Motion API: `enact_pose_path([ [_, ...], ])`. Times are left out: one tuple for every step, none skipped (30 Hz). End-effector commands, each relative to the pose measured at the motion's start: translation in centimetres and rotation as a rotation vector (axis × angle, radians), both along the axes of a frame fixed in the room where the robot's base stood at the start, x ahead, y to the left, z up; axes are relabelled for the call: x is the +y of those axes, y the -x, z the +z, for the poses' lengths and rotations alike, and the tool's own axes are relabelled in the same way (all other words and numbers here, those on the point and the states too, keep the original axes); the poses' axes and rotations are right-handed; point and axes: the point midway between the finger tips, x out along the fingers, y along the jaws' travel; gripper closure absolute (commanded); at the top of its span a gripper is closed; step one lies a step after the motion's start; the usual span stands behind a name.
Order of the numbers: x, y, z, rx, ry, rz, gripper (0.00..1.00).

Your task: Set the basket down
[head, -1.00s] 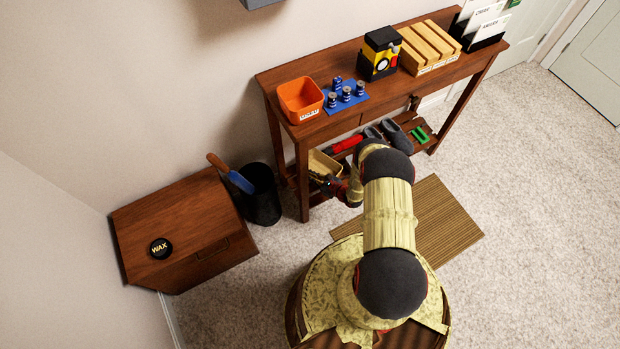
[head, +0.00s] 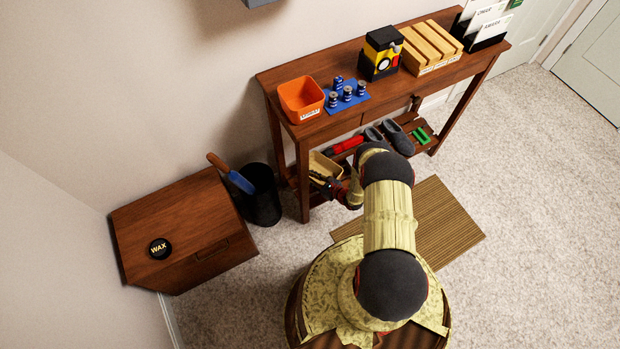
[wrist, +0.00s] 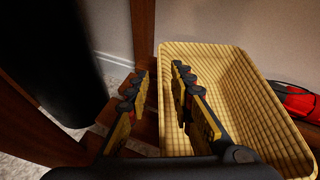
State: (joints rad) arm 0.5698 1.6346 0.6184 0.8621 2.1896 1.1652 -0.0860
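The basket (head: 325,163), a tan woven rectangular tub, sits at the left end of the console table's lower shelf (head: 318,197). It looks upright and empty in the wrist view (wrist: 225,75). My gripper (wrist: 158,70) is open at the basket's left wall, one finger outside it and one on the inner side. A gap shows between the fingers and the wall near the tips. In the head view my gripper (head: 320,181) is small and dark at the basket's near side. The basket's near end is partly hidden by my gripper.
A red object (head: 346,145) lies right of the basket, beside grey slippers (head: 398,138) and a green item (head: 422,135). A table leg (head: 303,185) and a black bin (head: 262,200) stand close on the left. An orange bin (head: 301,98) is on the tabletop above.

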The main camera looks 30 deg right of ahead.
Motion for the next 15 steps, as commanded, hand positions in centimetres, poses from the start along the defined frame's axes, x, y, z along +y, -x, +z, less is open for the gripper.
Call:
enact_pose_path([
  [0.0,0.0,0.0,0.000,0.000,0.000,0.77],
  [0.0,0.0,0.0,0.000,0.000,0.000,0.77],
  [0.0,0.0,0.1,0.000,0.000,0.000,0.77],
  [0.0,0.0,0.1,0.000,0.000,0.000,0.77],
  [0.0,0.0,0.2,0.000,0.000,0.000,0.77],
  [-0.1,0.3,0.4,0.001,0.000,-0.001,0.77],
  [-0.3,0.5,0.6,0.001,-0.001,-0.003,0.77],
  [-0.4,0.9,0.8,0.001,0.000,-0.002,0.77],
  [-0.7,1.4,1.1,0.001,0.000,-0.002,0.77],
  [-0.9,1.8,1.3,0.001,0.000,-0.003,0.77],
  [-1.1,2.3,1.6,0.001,0.000,-0.004,0.77],
  [-1.4,3.1,1.9,0.002,-0.001,-0.005,0.77],
  [-1.6,3.7,2.1,0.002,-0.002,-0.004,0.77],
  [-1.8,4.2,2.4,0.002,-0.001,-0.005,0.77],
  [-2.1,5.0,2.8,0.001,-0.001,-0.005,0.77],
])
